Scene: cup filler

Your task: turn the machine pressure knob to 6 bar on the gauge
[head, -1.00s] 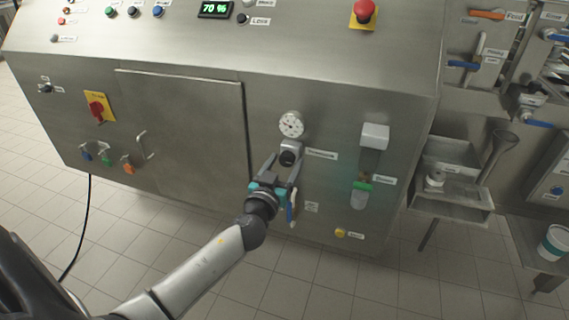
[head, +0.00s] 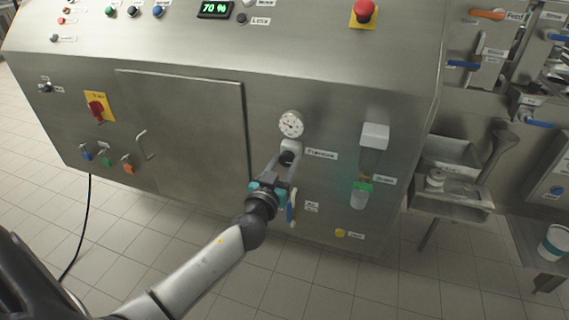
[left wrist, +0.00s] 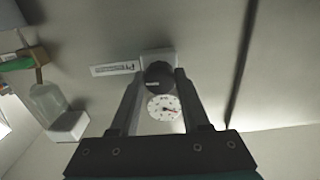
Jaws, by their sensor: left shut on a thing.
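The black pressure knob (head: 287,157) sits on a grey block on the machine's front panel, just below the round white gauge (head: 291,124). My left gripper (head: 285,160) is shut on the knob, with one finger on each side. The exact reading is too small to tell. My right gripper is not in view.
A label (head: 320,154) is right of the knob. A clear cup-like fitting with a green band (head: 362,187) is further right. A blue-handled lever (head: 292,207) is close below my gripper. A yellow button (head: 340,233) is lower right.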

